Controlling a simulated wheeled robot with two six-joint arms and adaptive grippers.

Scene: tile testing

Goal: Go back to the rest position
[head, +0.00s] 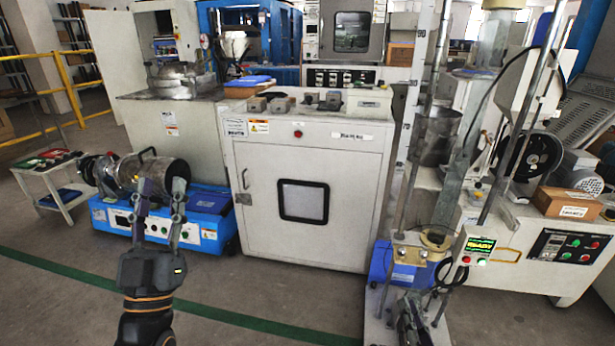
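My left gripper (159,187) comes up from the lower left and points away from me. Its two fingers are apart with nothing between them. It appears in front of the metal cylinder (162,168) of a blue machine; I cannot tell whether they touch. My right gripper (412,312) is at the bottom, right of centre, by the base of the tall column tester. It is seen edge-on and dark, so its fingers cannot be told apart.
A white cabinet (285,240) with a small window stands in the middle. The blue machine (214,207) is left of it. A tall column tester (395,195) stands at right, with a lit READY box (473,247). A cardboard box (567,203) lies further right. Floor in front is clear.

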